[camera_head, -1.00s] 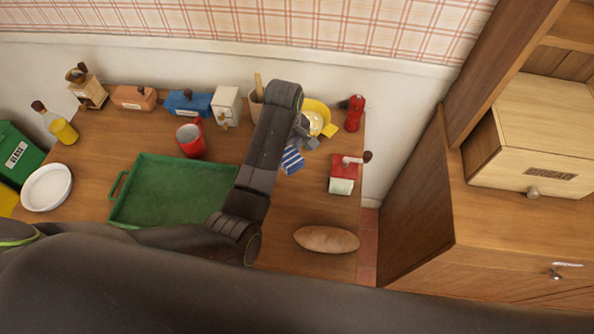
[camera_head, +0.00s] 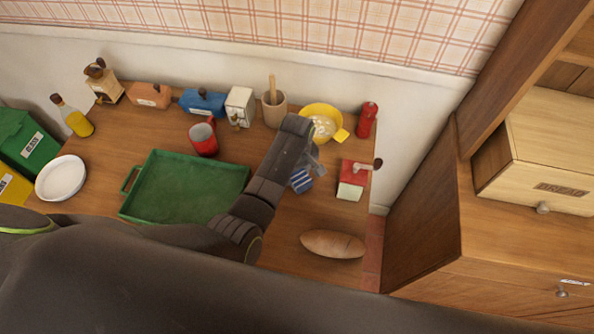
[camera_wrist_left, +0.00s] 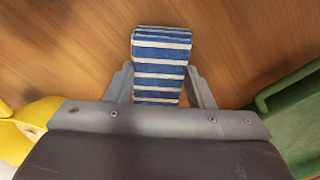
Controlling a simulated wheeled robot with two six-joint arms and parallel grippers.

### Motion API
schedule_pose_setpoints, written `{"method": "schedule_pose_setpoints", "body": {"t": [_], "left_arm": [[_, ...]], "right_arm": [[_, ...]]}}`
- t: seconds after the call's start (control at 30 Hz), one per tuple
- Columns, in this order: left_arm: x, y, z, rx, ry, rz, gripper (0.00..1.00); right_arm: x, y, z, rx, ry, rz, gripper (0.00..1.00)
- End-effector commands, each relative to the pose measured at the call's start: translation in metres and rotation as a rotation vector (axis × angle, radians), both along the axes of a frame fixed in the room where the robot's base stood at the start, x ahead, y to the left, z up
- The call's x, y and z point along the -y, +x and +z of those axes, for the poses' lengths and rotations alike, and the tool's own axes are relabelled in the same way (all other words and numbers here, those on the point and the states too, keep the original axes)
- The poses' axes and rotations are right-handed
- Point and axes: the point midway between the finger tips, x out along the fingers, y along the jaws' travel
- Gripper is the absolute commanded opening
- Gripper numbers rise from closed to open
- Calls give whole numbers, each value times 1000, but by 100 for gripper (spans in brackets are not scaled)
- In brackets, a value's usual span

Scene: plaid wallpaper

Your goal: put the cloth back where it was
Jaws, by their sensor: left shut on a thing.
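The cloth (camera_head: 301,181) is folded, with blue and white stripes. It is on or just above the wooden counter, right of the green tray. My left gripper (camera_head: 308,165) is shut on it; my own arm hides part of the grip in the head view. In the left wrist view the cloth (camera_wrist_left: 160,65) sticks out between the two fingers of my left gripper (camera_wrist_left: 160,88). I cannot tell whether the cloth touches the wood. My right gripper is not in view.
A green tray (camera_head: 185,190) lies to the left. A red mug (camera_head: 204,139) is behind the tray. Bare wood (camera_head: 300,220) lies between cloth and loaf.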

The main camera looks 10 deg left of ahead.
Motion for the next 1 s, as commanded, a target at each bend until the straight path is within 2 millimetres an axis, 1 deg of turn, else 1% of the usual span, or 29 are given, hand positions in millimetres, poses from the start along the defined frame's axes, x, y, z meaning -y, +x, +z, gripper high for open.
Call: {"method": "schedule_pose_setpoints", "body": {"t": [0.07,0.1,0.23,0.5,0.63,0.77,1.0], "left_arm": [[0,0,-3,0,0,0,27],[0,0,-2,0,0,0,53],[0,0,-2,0,0,0,70],[0,0,-1,0,0,0,70],[0,1,6,2,-1,0,70],[1,1,24,4,-2,1,70],[0,2,72,6,-1,0,70]], "right_arm": [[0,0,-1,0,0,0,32],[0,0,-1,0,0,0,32],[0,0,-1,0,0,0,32],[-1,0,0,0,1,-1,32],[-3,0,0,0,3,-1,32],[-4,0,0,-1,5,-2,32],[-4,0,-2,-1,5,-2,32]]}}
